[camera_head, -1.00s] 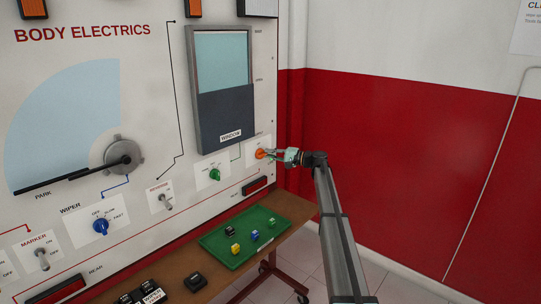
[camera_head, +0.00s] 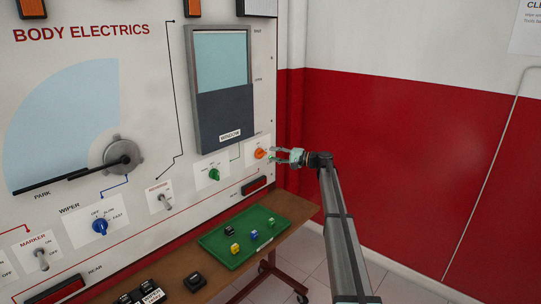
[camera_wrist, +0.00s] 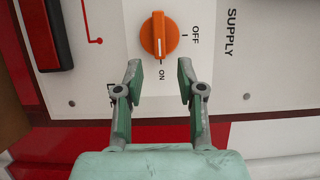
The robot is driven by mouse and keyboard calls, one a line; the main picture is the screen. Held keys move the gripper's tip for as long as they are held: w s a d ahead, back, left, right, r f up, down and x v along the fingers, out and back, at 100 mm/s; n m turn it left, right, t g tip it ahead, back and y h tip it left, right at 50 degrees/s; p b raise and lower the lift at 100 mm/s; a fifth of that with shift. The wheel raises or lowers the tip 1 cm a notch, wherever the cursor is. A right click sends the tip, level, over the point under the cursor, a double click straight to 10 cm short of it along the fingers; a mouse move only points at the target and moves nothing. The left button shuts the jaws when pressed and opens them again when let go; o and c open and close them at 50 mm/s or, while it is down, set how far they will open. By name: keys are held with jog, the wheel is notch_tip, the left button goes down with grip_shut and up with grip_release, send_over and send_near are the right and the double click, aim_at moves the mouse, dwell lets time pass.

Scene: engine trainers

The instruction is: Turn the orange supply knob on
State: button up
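The orange supply knob (camera_head: 260,153) is on the panel at the right, below the window display. In the wrist view the orange knob (camera_wrist: 159,36) is close up, and its white pointer line lies toward the ON mark. The OFF mark (camera_wrist: 195,37) is to its right in that view. My gripper (camera_head: 275,156) is open and empty, just to the right of the knob and apart from it. In the wrist view my gripper's fingertips (camera_wrist: 159,66) are spread, short of the knob with a gap between them.
A green knob (camera_head: 214,175) is left of the supply knob. A dark red-faced block (camera_head: 254,185) sits below it. A green tray (camera_head: 211,241) with several small coloured pieces lies on the brown shelf.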

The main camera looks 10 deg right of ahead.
jog(key=v, duration=0.9)
jog(key=shift+d, duration=0.15)
jog(key=shift+s, duration=0.1)
